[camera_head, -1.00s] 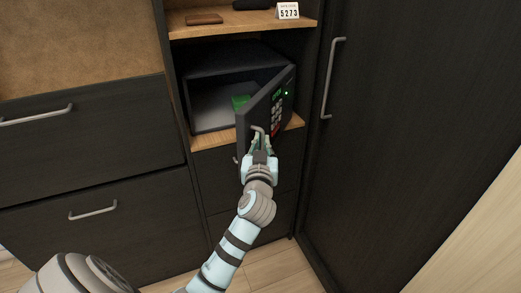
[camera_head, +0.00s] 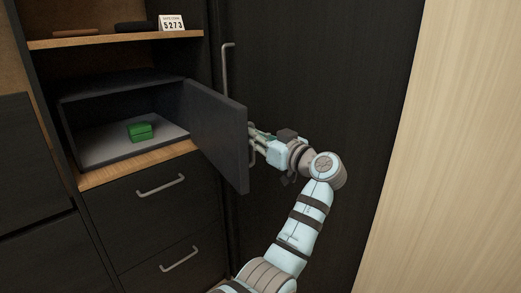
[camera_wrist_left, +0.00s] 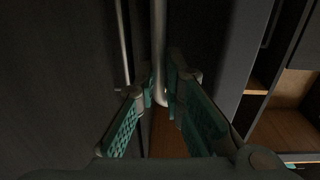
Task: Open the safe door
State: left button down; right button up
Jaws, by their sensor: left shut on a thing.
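The dark safe door (camera_head: 217,130) stands wide open, swung out to the right of the safe (camera_head: 85,143). A small green box (camera_head: 140,131) lies on the grey floor inside the safe. My left gripper (camera_head: 255,141) is at the outer face of the door, near its free edge, and is shut on the door handle (camera_head: 251,157). In the left wrist view the two green-padded fingers (camera_wrist_left: 160,92) close around the upright metal handle (camera_wrist_left: 160,45). The keypad is hidden from the head view. My right gripper is out of view.
A tall dark wardrobe door with a long metal handle (camera_head: 226,70) is right behind the safe door and my left wrist. The shelf (camera_head: 110,39) above holds a number card (camera_head: 172,23). Drawers with handles (camera_head: 161,186) are below the safe.

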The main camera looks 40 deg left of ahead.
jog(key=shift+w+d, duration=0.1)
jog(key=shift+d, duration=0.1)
pick_arm(q)
jog(key=shift+w, duration=0.1)
jog(key=c, duration=1.8)
grip_release()
jog(key=shift+a, duration=0.15)
jog(key=shift+o, duration=0.6)
jog(key=shift+a+f, duration=0.15)
jog(key=shift+a, duration=0.05)
jog(key=shift+w+d, duration=0.1)
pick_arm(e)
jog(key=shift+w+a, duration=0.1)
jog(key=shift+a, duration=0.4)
pick_arm(q)
jog(key=v, duration=0.7)
jog(key=shift+d, duration=0.3)
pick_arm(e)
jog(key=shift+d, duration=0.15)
